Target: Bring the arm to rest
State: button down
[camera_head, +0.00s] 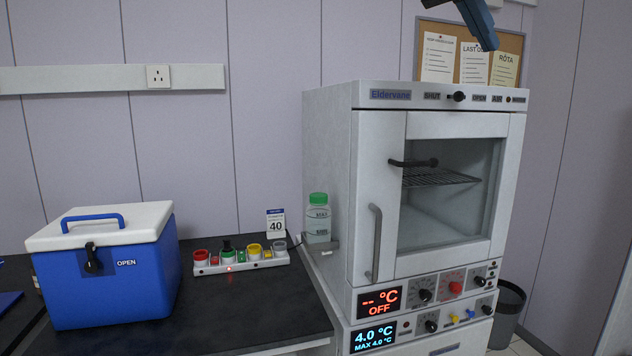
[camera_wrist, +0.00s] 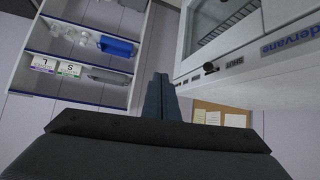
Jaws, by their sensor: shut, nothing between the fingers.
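My gripper (camera_wrist: 160,84) shows in the wrist view with its two dark fingers together and nothing between them. It points into open space between the wall shelf and the oven cabinet, touching neither. In the head view, a blue-grey part of my arm hangs in from the top edge at the right, in front of the notice board and above the cabinet. The rest of the arm is out of that view.
The white Eldervane cabinet (camera_head: 330,170) has its glass door closed. A blue cool box (camera_head: 105,280), a rack of coloured caps (camera_head: 240,262) and a green-capped bottle (camera_head: 318,220) stand left of it. A shelf (camera_wrist: 85,62) and notice board (camera_wrist: 222,112) are near my gripper's view.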

jog(key=a+f+n+g+y, duration=0.1)
jog(key=a+f+n+y, duration=0.25)
jog(key=f, duration=1.35)
jog(key=a+f+n+g+y, duration=0.1)
jog(key=a+f+n+y, duration=0.3)
jog(key=f, duration=1.2)
jog(key=s+a+f+n+g, duration=0.1)
jog(key=s+a+f+n, duration=0.1)
jog(key=s+f, duration=0.7)
jog(key=s+a+f+n+g+y, duration=0.1)
jog(key=s+f+n, duration=0.1)
jog(key=s+f, duration=0.7)
notch_tip(320, 180, down, 7)
jog(key=shift+a+f, duration=0.1)
jog(key=shift+a, duration=0.3)
jog(key=shift+d, duration=0.15)
